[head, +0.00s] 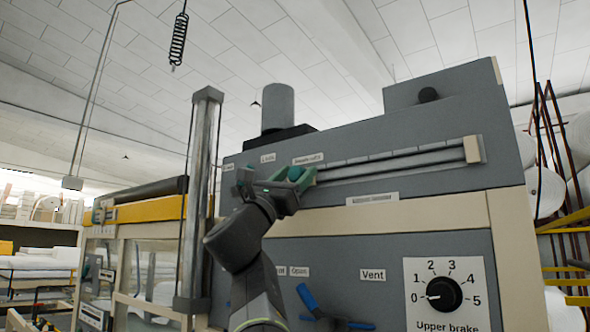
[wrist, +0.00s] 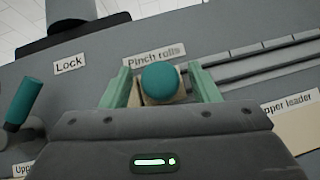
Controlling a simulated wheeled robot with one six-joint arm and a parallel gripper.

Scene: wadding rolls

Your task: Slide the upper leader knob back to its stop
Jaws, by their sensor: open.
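The upper leader knob is a round teal knob (wrist: 160,82) on a pale block at the left end of a long slotted rail (head: 400,165). The knob (head: 296,173) also shows in the head view, partly hidden by my gripper. My gripper (wrist: 159,70) is open, with one green finger on each side of the knob. In the wrist view, gaps show between the fingers and the knob, so contact cannot be told. The "Upper leader" label (wrist: 288,103) sits below the rail. A cream end block (head: 472,149) closes the rail's right end.
A teal lever (wrist: 22,102) stands left of my gripper, near the "Lock" label (wrist: 69,64). Below are a blue handle (head: 308,299) and the upper brake dial (head: 443,293). A vertical metal column (head: 200,190) rises at the left. The panel along the rail is clear.

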